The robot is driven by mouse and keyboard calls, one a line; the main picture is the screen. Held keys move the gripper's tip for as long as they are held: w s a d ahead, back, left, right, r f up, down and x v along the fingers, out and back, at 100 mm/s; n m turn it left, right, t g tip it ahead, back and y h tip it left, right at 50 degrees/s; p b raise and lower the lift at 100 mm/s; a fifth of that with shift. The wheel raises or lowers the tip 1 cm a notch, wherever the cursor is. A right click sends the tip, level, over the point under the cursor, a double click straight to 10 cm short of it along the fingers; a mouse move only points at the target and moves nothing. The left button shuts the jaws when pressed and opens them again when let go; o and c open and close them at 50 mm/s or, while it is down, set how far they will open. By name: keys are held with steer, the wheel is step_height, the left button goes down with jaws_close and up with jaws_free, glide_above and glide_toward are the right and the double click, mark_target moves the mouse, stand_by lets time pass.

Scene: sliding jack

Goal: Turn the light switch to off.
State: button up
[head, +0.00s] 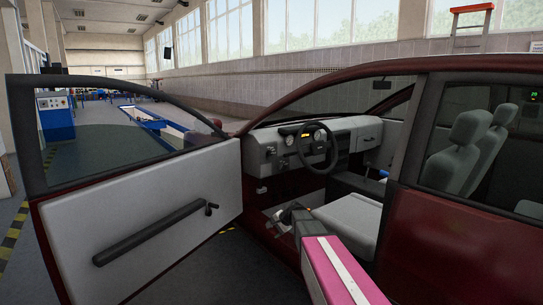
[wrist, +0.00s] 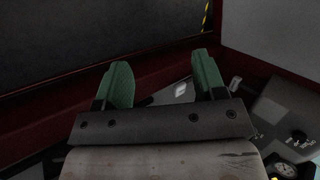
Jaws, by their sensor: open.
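The car's grey dashboard (head: 351,130) shows through the open driver's door, with gauges behind the steering wheel (head: 319,146). Small dark controls (head: 270,151) sit on its left end; I cannot tell for sure which is the light switch, or its setting. My gripper (head: 289,213) is inside the door opening, below and in front of the dashboard, apart from these controls. In the wrist view my gripper (wrist: 161,78) has its two green fingers spread with nothing between them. Part of the dashboard with a gauge (wrist: 284,171) shows at the lower right there.
The open car door (head: 145,225), with its window frame and dark armrest, stands to the left. The driver's seat (head: 348,220) is right of my gripper. The dark red sill and door pillar bound the opening. Blue workshop equipment (head: 55,115) stands far behind.

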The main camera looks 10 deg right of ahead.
steer(key=w+d+r+m+t+y, duration=0.1)
steer(key=w+r+m+t+y, duration=0.25)
steer(key=w, duration=0.85)
steer(key=w+d+r+m+t+h, duration=0.15)
steer(key=w+r+m, duration=0.35)
steer(key=w, duration=0.7)
steer(key=m+t, duration=0.6)
steer(key=m, duration=0.3)
glide_toward(271, 153)
steer(key=shift+y, duration=0.4)
steer(key=x, duration=0.9)
steer(key=shift+w+f, duration=0.2)
steer(key=shift+f, duration=0.05)
steer(key=c, duration=0.9)
